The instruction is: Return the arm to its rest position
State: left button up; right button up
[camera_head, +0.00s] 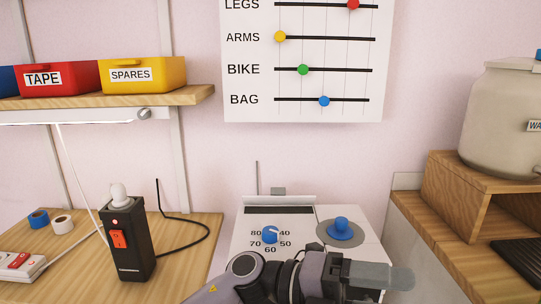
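One of my arms comes in from the bottom left and lies across the front of a white device (243,233). It is my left arm, and its gripper (402,278) points right, near the device's front right edge. I see the gripper from the side, so the gap between its fingers is hidden. Nothing is visible hanging from it. The device has a blue dial knob (270,234) with numbers around it and a blue knob (341,225) on a grey disc. The arm hides the device's lower front. My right gripper is not in view.
A black box (127,245) with a red switch stands on the left wooden table (190,260), near a power strip (18,265). A shelf (190,96) hangs above. A wooden stand (445,190) with a beige container (500,110) is at right. A slider board (245,20) hangs behind.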

pick_arm(q)
jog(key=w+a+f+n+t+y+p, duration=0.1)
jog(key=w+a+f+n+t+y, duration=0.2)
jog(key=a+n+t, duration=0.45)
jog(key=w+a+f+n+t+y+p, duration=0.15)
jog(key=a+f+n+t, duration=0.35)
jog(key=n+t, duration=0.6)
jog(key=w+a+f+n+t+y+p, duration=0.1)
jog(key=w+a+f+n+t+y, duration=0.4)
jog(key=n, duration=0.7)
jog(key=s+a+f+n+g+y+p, duration=0.2)
jog(key=s+a+f+n+g+y, duration=0.4)
jog(key=s+a+f, duration=1.1)
jog(key=shift+s+a+n+y+p, duration=0.2)
jog(key=shift+s+n+y+p, duration=0.15)
jog(key=shift+n, duration=0.8)
